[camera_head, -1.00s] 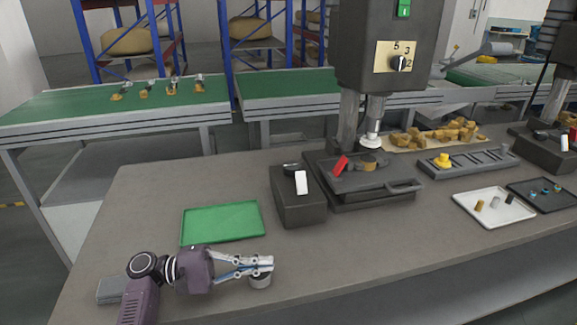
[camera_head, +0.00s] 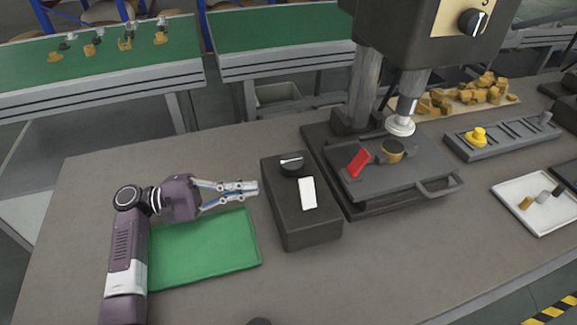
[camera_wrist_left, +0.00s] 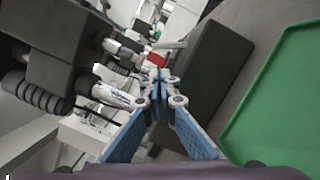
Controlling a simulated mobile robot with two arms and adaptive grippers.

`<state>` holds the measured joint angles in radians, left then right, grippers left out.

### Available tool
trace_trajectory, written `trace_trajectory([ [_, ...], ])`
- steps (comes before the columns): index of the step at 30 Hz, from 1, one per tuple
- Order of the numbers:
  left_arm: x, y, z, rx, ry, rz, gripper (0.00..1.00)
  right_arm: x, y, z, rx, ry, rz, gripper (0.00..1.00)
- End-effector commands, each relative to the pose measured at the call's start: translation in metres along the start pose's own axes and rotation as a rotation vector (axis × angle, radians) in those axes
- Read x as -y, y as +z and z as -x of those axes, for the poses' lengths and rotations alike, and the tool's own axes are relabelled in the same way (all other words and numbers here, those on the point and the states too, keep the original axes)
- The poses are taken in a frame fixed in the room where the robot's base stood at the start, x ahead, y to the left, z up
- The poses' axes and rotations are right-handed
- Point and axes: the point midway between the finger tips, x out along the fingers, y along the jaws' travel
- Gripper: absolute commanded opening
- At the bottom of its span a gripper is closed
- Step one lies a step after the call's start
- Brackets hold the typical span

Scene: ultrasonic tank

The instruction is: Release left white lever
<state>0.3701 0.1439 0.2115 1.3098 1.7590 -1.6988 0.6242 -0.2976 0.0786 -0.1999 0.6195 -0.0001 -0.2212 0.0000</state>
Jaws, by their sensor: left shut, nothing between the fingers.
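The white lever (camera_head: 307,193) sits on top of a dark control box (camera_head: 305,228), beside a black knob (camera_head: 291,163). My left gripper (camera_head: 254,188) is just left of this box, over the far edge of the green tray. Its fingers are shut and empty, pointing right toward the box, apart from the lever. In the left wrist view the shut fingers (camera_wrist_left: 159,76) are in the middle, with the dark box (camera_wrist_left: 213,75) to their right. I cannot clearly make out the lever there. My right gripper is not in view.
The green tray (camera_head: 205,265) lies left of the box. A white tray (camera_head: 545,218) is at far right. The table front is mostly clear.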

Motion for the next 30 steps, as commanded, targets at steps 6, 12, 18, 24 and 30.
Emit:
trace_trajectory([
  [6, 0.0, 0.0, 0.0, 0.0, 0.0, 0.0, 0.0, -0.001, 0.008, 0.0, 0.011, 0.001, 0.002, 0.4],
  [12, -0.001, 0.001, -0.004, 0.001, 0.0, 0.0, 0.0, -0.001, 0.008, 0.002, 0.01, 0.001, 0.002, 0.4],
  [18, -0.002, 0.002, -0.03, 0.003, 0.002, 0.001, 0.0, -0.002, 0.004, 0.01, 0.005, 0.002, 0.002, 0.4],
  [24, -0.002, 0.002, -0.068, 0.002, 0.002, 0.001, 0.0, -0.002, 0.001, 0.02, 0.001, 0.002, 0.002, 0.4],
  [30, -0.001, 0.001, -0.093, 0.001, 0.002, 0.001, 0.0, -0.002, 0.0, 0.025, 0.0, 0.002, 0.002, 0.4],
])
